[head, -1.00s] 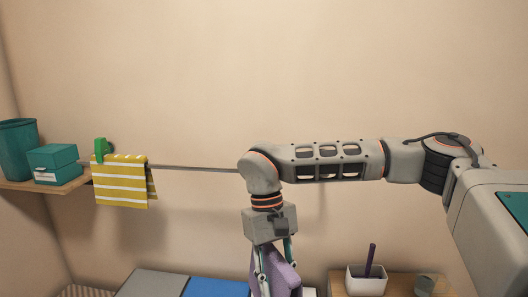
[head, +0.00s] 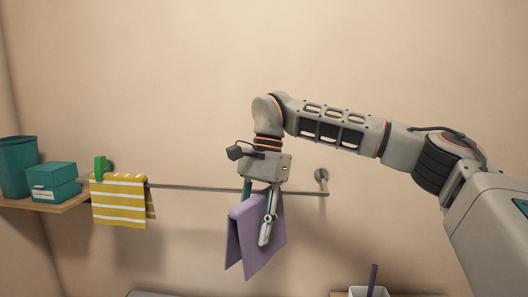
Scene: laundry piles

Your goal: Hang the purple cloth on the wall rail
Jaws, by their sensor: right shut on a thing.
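The purple cloth (head: 248,243) hangs folded from my right gripper (head: 257,222), which is shut on its upper part. Cloth and gripper are in the middle of the head view, in front of the wall rail (head: 195,187). The grey rail runs across the wall and ends at a round bracket on the right. The cloth's upper edge appears near the rail's height; I cannot tell whether they touch. The gripper and cloth hide part of the rail. My left gripper is not in view.
A wooden shelf (head: 55,205) at left holds teal boxes (head: 52,181) and a teal bin (head: 17,166). A white pot (head: 368,292) stands low right.

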